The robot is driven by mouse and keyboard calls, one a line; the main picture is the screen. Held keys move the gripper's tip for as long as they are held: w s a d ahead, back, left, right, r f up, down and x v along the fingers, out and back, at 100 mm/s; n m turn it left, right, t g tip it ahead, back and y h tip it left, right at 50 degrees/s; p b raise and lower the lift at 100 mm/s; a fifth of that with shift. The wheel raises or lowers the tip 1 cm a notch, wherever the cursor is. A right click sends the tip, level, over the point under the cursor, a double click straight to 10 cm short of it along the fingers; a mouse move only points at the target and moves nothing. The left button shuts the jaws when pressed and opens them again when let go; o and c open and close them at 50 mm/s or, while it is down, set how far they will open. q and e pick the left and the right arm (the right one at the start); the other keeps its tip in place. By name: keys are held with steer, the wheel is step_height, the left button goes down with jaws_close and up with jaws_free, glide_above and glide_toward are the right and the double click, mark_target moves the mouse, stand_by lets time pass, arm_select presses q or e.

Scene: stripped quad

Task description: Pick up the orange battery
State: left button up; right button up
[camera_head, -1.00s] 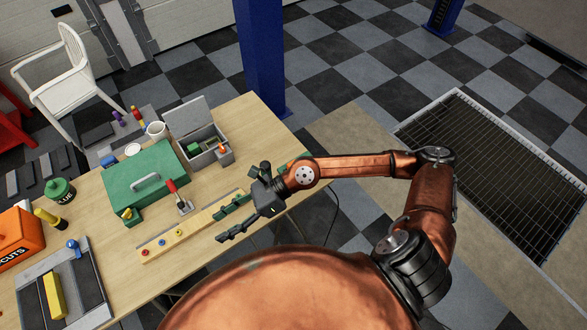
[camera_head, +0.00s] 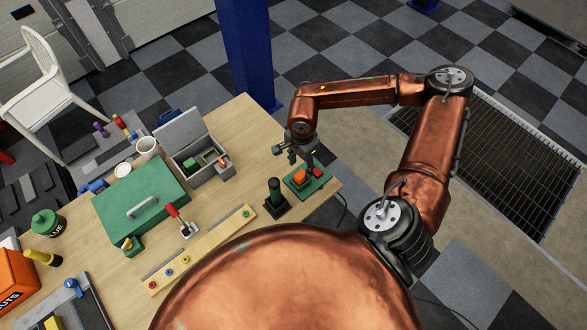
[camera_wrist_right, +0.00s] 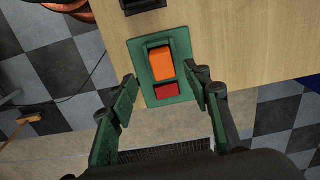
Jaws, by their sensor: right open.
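The orange battery (camera_head: 299,176) sits on a small green base (camera_head: 320,184) near the right end of the wooden table, with a red block (camera_head: 318,172) beside it. My right gripper (camera_head: 295,157) is above the battery, pointing down, open and empty. In the right wrist view the orange battery (camera_wrist_right: 160,64) lies on the green base (camera_wrist_right: 181,47), next to the red block (camera_wrist_right: 167,91). The open fingers (camera_wrist_right: 160,84) stand on either side of the base's near end, apart from the battery. My left gripper is not in view.
A black stand with a dark green cylinder (camera_head: 274,193) stands just left of the base. A grey open box (camera_head: 200,168), a green case (camera_head: 140,205) and a wooden strip with coloured buttons (camera_head: 205,250) are further left. The table's right edge is close.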

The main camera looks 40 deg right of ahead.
mark_target(300, 175)
steer(key=shift+w+f, duration=0.1)
steer(key=shift+f, duration=0.2)
step_height(300, 175, down, 4)
steer(key=shift+d+r+p, duration=0.1)
steer(key=shift+r+p, duration=0.15)
steer(key=shift+p, duration=0.55)
step_height(300, 175, down, 2)
steer(key=shift+f+p, duration=0.25)
steer(key=shift+p, duration=0.1)
steer(key=shift+f, duration=0.5)
steer(key=c, duration=0.8)
jaws_close()
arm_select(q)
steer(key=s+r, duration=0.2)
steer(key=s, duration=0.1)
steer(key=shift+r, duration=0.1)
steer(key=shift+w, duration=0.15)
